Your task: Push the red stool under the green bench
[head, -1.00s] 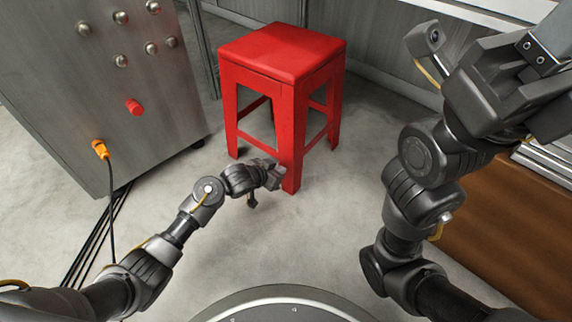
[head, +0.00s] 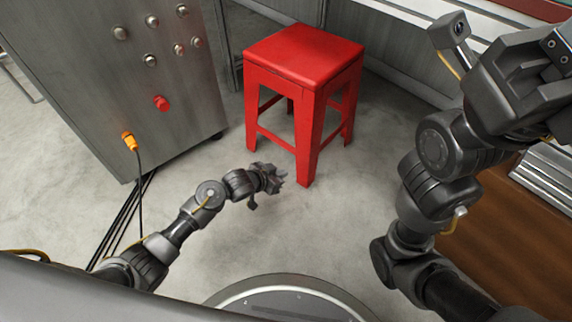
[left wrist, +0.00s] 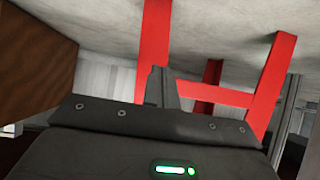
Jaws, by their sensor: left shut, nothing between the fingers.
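The red stool (head: 303,58) stands upright on the grey floor ahead of me, in the upper middle of the head view. Its legs (left wrist: 270,85) also show in the left wrist view, beyond the gripper. My left gripper (head: 278,180) is low, just left of the stool's nearest leg, with a small gap between them in the picture. It is shut and empty. The body of my right gripper (head: 530,85) is raised at the upper right; its fingers cannot be made out. No green bench shows in either view.
A grey metal cabinet (head: 110,110) with knobs, a red button and an orange plug (head: 130,142) stands at the left. Black cables run down to the floor. A brown wooden panel (head: 500,230) is at the lower right. A wall is behind the stool. Floor left of the stool is clear.

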